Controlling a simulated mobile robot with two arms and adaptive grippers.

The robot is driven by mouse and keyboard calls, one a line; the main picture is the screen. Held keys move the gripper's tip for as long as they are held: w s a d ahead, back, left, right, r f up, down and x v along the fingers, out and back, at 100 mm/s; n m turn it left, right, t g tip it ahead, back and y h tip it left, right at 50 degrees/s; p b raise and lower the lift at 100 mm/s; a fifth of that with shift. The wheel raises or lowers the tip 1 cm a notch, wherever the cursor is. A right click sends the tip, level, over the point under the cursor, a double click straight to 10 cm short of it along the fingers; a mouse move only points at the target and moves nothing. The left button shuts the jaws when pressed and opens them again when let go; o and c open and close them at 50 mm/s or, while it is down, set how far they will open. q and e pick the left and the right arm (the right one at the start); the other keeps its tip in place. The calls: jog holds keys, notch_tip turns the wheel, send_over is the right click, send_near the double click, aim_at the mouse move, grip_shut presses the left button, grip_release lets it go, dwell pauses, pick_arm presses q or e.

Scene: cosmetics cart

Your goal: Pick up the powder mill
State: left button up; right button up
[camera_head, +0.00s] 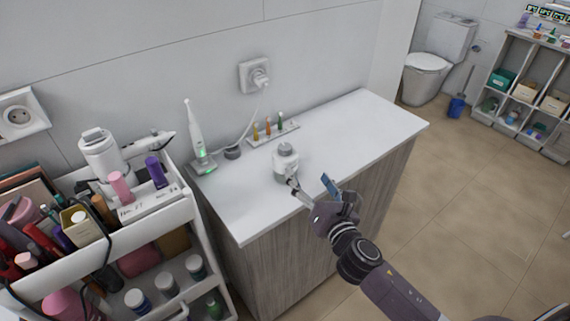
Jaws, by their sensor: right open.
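The powder mill appears to be the small white-and-grey jar-shaped item (286,160) standing upright on the white countertop (357,127). My right gripper (311,183) comes in from the lower right and is open. One finger is at the lower front of the mill and overlaps it in the picture. The other finger is to the right, apart from the mill. I cannot tell whether the near finger touches the mill. My left gripper is not in view.
A toothbrush (196,132) stands on its charger at the counter's back left. A small rack (273,133) with coloured bottles sits behind the mill. A loaded white cart (158,222) stands left. The counter's right part is clear.

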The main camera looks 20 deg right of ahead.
aim_at(285, 155)
jog(key=n, duration=0.1)
jog(key=w+a+r+n+y, duration=0.1)
jog(key=n, duration=0.1)
jog(key=n+y, duration=0.1)
jog(key=n, duration=0.1)
jog(key=shift+w+a+r+t, duration=0.2)
jog(key=shift+w+a+t, duration=0.1)
jog(key=shift+a, duration=0.1)
jog(key=shift+w+a+r+n+y, duration=0.15)
jog(key=shift+a+n+y, duration=0.15)
jog(key=shift+n, duration=0.3)
jog(key=shift+w, duration=0.35)
jog(key=shift+w+a+f+p, duration=0.1)
jog(key=shift+w+a+p, duration=0.15)
jog(key=shift+w, duration=0.9)
jog(key=shift+w+a+f+p, duration=0.1)
jog(key=shift+w+a+p, duration=0.15)
jog(key=shift+w, duration=0.95)
jog(key=shift+w+a+f+p, duration=0.1)
jog(key=shift+w+a+p, duration=0.15)
jog(key=shift+w, duration=0.9)
jog(key=shift+d, duration=0.1)
jog(key=c, duration=1.5)
jog(key=shift+r, duration=0.1)
jog(key=shift+c, duration=0.2)
